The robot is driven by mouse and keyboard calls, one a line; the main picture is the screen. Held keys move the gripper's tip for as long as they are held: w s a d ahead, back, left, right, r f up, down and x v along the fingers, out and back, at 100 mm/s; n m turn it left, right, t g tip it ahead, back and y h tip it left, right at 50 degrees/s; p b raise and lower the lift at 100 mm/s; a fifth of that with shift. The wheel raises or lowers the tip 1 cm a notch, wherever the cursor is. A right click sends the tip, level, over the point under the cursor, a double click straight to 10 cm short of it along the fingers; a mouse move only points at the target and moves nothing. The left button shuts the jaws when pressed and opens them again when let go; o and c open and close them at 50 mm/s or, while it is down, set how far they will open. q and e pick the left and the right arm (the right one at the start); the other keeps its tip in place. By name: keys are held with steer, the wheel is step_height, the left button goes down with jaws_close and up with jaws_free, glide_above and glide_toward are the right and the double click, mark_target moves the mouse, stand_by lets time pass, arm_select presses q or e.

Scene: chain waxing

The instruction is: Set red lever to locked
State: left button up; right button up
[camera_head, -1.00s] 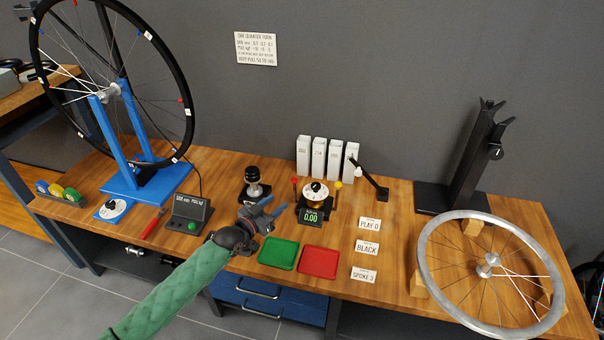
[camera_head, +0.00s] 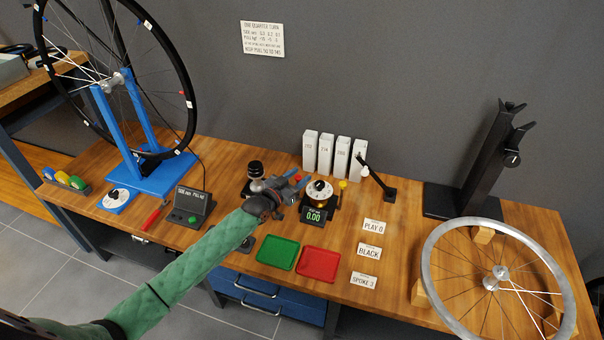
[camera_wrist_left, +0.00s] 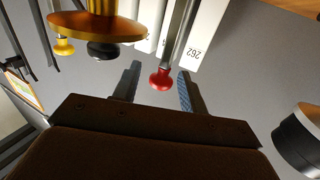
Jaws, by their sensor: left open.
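The red lever is a thin metal rod with a round red knob (camera_wrist_left: 160,79) in the left wrist view. The knob lies between the two open fingers of my left gripper (camera_wrist_left: 155,85), with gaps on both sides. In the head view, my left gripper (camera_head: 299,182) is beside the brass device with the white dial (camera_head: 319,190), at its left, and the red knob (camera_head: 298,178) is partly hidden by the fingers. A yellow knob (camera_head: 342,184) stands on the device's right side. I cannot read a lock marking. My right gripper is not in view.
A black cylinder (camera_head: 255,168) stands left of the device. White numbered boxes (camera_head: 325,155) stand behind it, and a small hinged arm (camera_head: 377,180) is at its right. Green (camera_head: 278,252) and red (camera_head: 318,263) trays lie in front.

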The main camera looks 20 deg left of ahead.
arm_select(q)
steer(key=shift+x, duration=1)
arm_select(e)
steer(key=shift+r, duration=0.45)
arm_select(q)
jaws_close()
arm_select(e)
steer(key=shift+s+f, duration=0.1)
